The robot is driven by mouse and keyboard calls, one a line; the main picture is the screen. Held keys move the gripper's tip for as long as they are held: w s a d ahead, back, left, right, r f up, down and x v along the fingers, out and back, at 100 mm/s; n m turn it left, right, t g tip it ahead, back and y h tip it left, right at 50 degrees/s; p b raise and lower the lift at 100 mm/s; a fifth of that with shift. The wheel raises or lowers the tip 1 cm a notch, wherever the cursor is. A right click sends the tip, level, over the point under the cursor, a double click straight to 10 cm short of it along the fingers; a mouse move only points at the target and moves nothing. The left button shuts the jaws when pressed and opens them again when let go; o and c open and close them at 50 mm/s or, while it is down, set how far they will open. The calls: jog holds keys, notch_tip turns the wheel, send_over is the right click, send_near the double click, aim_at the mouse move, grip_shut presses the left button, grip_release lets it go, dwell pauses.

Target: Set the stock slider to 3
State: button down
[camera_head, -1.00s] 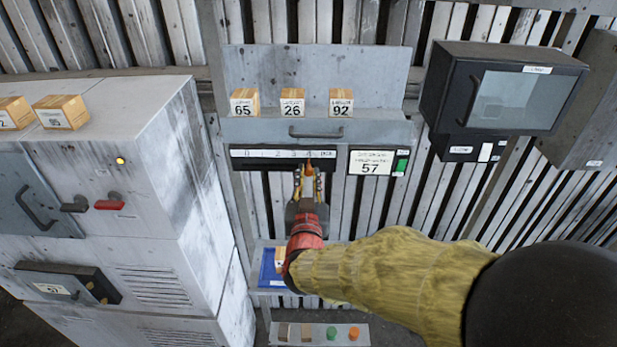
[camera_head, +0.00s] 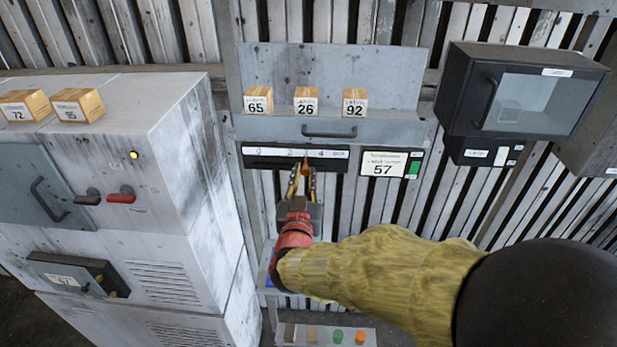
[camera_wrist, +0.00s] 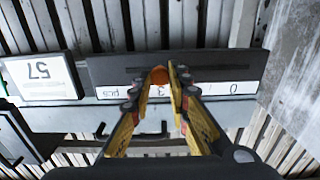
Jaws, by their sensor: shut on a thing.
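The stock slider is a dark panel (camera_head: 262,163) below a grey shelf, with a white scale strip (camera_head: 329,154) marked from 0 up to "pcs". Its orange knob (camera_head: 305,165) sits right of the strip's middle. My gripper (camera_head: 303,180) is shut on the knob from below. In the wrist view the panel (camera_wrist: 110,68) appears upside down, and the orange knob (camera_wrist: 158,75) is between my fingertips (camera_wrist: 160,80). The digit 3 shows between the fingers, in line with the knob. My fingers hide nearby digits.
A display reading 57 (camera_head: 383,170) with a green button is just right of the slider. Boxes 65 (camera_head: 257,101), 26 (camera_head: 306,102) and 92 (camera_head: 354,103) stand on the shelf above. A grey cabinet (camera_head: 190,150) is at left; a black windowed case (camera_head: 520,95) is at right.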

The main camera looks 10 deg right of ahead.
jog(key=c, duration=1.7)
grip_release()
jog(key=shift+o, duration=0.2)
jog(key=shift+s, duration=0.1)
jog(key=v, duration=1.2)
